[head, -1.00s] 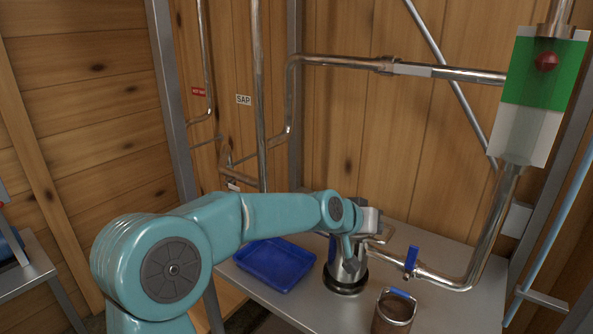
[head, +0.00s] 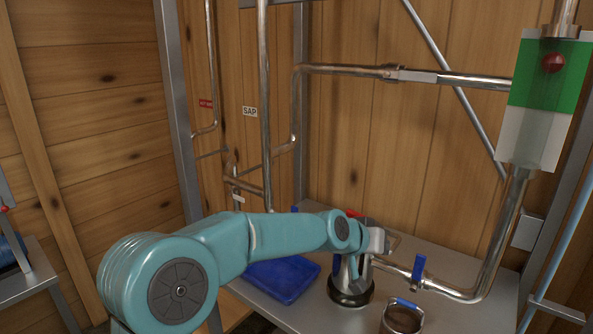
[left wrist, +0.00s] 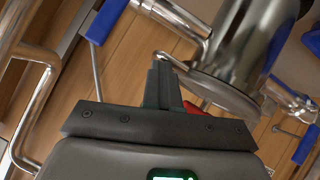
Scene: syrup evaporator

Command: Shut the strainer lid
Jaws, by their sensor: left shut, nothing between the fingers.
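The strainer is a shiny metal cylinder on a dark round base (head: 350,293), standing on the bench and partly hidden by my left arm in the head view. The left wrist view shows its cylinder (left wrist: 243,42) close up, with a round metal disc (left wrist: 225,95), seemingly its lid, at the cylinder's end. A red piece (left wrist: 195,108) shows beside that disc and behind my fingers. My left gripper (head: 366,252) is at the strainer. In the left wrist view its fingers (left wrist: 163,80) are together and empty, close to the disc's edge; contact cannot be told. My right gripper is out of view.
A blue tray (head: 284,279) lies left of the strainer. A blue-handled valve (head: 418,268) is on the pipe at its right. A metal cup (head: 402,318) stands in front. A green-and-white gauge (head: 545,95) hangs at upper right.

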